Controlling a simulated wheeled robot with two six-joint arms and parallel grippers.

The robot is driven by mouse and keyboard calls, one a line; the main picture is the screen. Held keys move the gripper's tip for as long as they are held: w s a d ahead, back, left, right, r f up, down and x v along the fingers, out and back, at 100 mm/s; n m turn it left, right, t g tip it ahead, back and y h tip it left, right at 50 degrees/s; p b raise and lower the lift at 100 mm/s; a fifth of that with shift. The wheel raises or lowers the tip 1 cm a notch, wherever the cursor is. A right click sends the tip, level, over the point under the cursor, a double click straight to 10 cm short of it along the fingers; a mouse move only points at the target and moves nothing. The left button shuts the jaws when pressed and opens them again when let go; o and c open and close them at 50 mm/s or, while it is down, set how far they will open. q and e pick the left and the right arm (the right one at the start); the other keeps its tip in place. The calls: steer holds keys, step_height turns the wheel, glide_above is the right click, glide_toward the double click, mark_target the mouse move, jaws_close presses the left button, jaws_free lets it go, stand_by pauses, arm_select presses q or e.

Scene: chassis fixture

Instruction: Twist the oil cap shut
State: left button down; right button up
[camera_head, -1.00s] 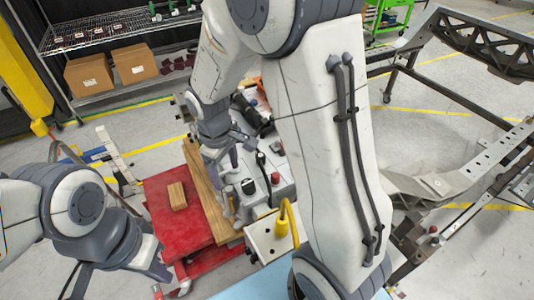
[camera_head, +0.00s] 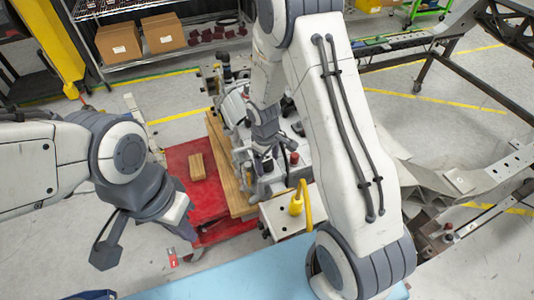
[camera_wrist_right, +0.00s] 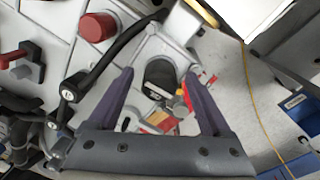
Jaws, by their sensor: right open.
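The oil cap (camera_wrist_right: 160,76) is a black round cap with pale marking on the grey engine. In the right wrist view it lies between the two spread purple fingers of my right gripper (camera_wrist_right: 163,88), which is open, with gaps on both sides. In the head view my right gripper (camera_head: 264,164) is at the cap's place and mostly hides it. My left gripper (camera_head: 150,228) hangs at the lower left, away from the engine. Its fingers are not clear enough to tell their opening.
A red cap (camera_wrist_right: 97,27) and a black handle (camera_wrist_right: 100,72) stand close by on the engine. A red cart (camera_head: 190,160) carries a wooden block (camera_head: 197,166). A yellow hooked part (camera_head: 297,203) is in front of the engine. Open floor lies left of the cart.

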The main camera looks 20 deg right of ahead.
steer(key=shift+f, duration=0.25)
jaws_close()
steer(key=c, duration=1)
jaws_free()
jaws_close()
steer(key=shift+f+m+b, duration=0.1)
steer(key=shift+m+b, duration=0.55)
steer(key=shift+m, duration=0.05)
steer(key=shift+m+b, duration=0.45)
steer(key=shift+m, duration=0.85)
